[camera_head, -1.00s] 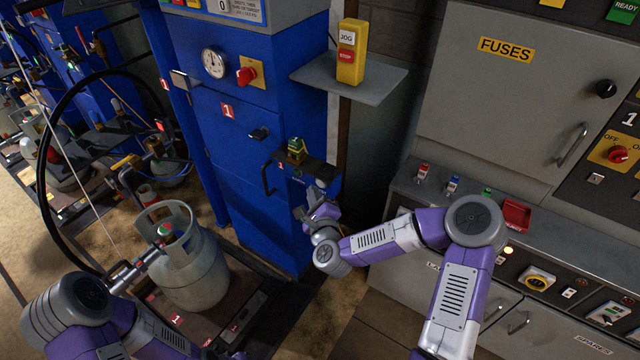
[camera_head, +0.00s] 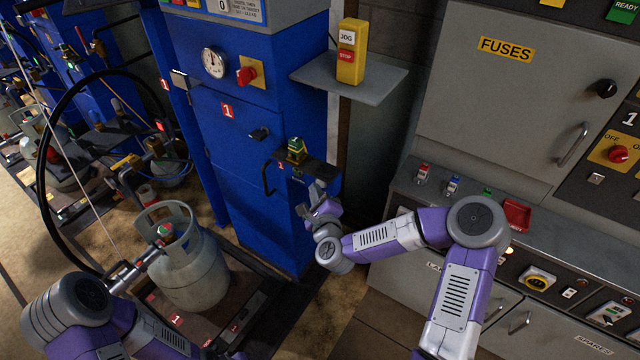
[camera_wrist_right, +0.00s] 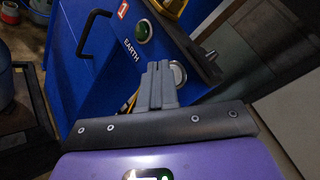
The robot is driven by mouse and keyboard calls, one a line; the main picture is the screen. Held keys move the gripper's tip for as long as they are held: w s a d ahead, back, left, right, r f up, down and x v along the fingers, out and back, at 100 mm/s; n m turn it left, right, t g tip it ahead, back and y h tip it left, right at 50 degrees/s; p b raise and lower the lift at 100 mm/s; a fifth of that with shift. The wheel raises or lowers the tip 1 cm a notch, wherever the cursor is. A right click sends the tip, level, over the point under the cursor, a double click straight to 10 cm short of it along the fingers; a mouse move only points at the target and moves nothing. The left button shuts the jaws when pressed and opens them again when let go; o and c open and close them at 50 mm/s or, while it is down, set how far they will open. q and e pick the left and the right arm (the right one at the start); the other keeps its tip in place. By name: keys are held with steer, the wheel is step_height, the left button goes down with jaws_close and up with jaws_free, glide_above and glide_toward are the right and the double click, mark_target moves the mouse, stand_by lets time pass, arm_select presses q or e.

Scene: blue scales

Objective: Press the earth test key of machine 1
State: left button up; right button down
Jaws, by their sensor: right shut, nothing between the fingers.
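Machine 1 is the blue cabinet (camera_head: 220,140) with a red "1" label. Its small earth box (camera_head: 312,172) juts out at the right, below a yellow-green beacon (camera_head: 297,150). In the right wrist view, the "EARTH" lettering (camera_wrist_right: 132,49) is beside a round green lamp (camera_wrist_right: 143,31). A round silver key (camera_wrist_right: 178,74) is on the same face, partly hidden by my fingers. My right gripper (camera_head: 314,192) is shut and empty close to this box; its fingertips (camera_wrist_right: 160,66) overlap the key's left edge. Contact cannot be told.
A black handle (camera_head: 267,178) stands out left of the earth box. A yellow JOG/STOP box (camera_head: 350,52) stands on a grey shelf (camera_head: 375,82) above. A grey gas cylinder (camera_head: 190,270) is at lower left. The grey fuse cabinet (camera_head: 500,120) and console fill the right.

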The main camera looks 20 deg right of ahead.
steer(key=shift+w+d, duration=0.2)
steer(key=shift+d, duration=0.1)
stand_by(0.5)
steer(key=shift+s+a, duration=0.55)
steer(key=shift+a, duration=0.1)
steer(key=s+a, duration=0.1)
steer(key=a, duration=0.1)
steer(key=s+a+b, duration=0.1)
steer(key=s+a, duration=0.1)
stand_by(0.4)
stand_by(0.6)
